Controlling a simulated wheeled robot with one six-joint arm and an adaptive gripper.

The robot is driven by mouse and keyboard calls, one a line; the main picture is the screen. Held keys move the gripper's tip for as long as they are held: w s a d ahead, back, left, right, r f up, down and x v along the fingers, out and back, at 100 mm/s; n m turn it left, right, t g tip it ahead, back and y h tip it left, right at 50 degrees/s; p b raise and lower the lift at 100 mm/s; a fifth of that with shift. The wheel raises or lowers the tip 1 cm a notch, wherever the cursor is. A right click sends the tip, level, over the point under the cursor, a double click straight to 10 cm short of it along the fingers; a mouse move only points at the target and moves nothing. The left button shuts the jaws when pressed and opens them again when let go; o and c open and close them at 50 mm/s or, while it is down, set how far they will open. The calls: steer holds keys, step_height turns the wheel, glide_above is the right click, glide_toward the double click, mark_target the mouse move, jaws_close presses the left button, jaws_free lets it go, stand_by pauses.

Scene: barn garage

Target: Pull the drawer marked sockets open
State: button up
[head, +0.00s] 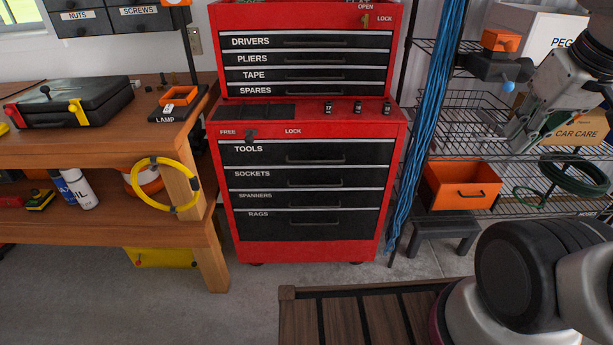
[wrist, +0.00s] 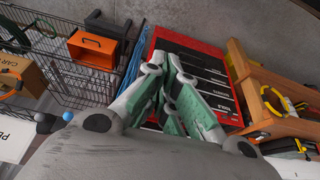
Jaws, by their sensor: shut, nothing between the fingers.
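The drawer marked sockets (head: 260,180) is the second one down in the lower part of the red tool chest (head: 228,210), below the drawer marked tools (head: 260,155). It has a black front with a dark bar handle (head: 315,184). It looks closed, flush with its neighbours. My gripper (head: 514,140) is at the upper right of the head view, in front of the wire shelves and well apart from the drawer. In the wrist view my gripper (wrist: 166,75) is shut and empty, with the chest (wrist: 215,48) beyond it; the fingers cover part of its drawers.
A small lever (head: 250,134) sits between the FREE and LOCK marks, nearer FREE. A blue hanging bundle (head: 425,130) is right of the chest. A wooden workbench (head: 200,190) stands left, a yellow ring hanging at its end. A slatted wooden surface (head: 345,315) is in front.

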steer(key=o, duration=0.3)
steer(key=shift+a, duration=0.15)
steer(key=o, duration=0.3)
steer(key=w+a+f+n+g, duration=0.2)
steer(key=w+a+f+g, duration=0.2)
steer(key=f, duration=0.5)
steer(key=shift+w+a+n+g, duration=0.3)
steer(key=shift+w+a+g, duration=0.1)
steer(key=shift+a, duration=0.65)
steer(key=w+a+f+n+g, duration=0.1)
steer(key=w+a+f, duration=0.3)
steer(key=a+f, duration=0.3)
steer(key=w+a+f+n, duration=0.1)
steer(key=w+a+f, duration=0.45)
steer(key=f, duration=0.35)
steer(key=n+t, duration=1.3)
steer(key=t, duration=0.4)
glide_toward(315, 186)
steer(key=x, duration=0.3)
steer(key=shift+h, duration=0.3)
steer(key=x, duration=0.7)
steer(key=shift+w+a+f, duration=0.15)
steer(key=shift+w+f, duration=0.05)
steer(key=shift+w, duration=0.1)
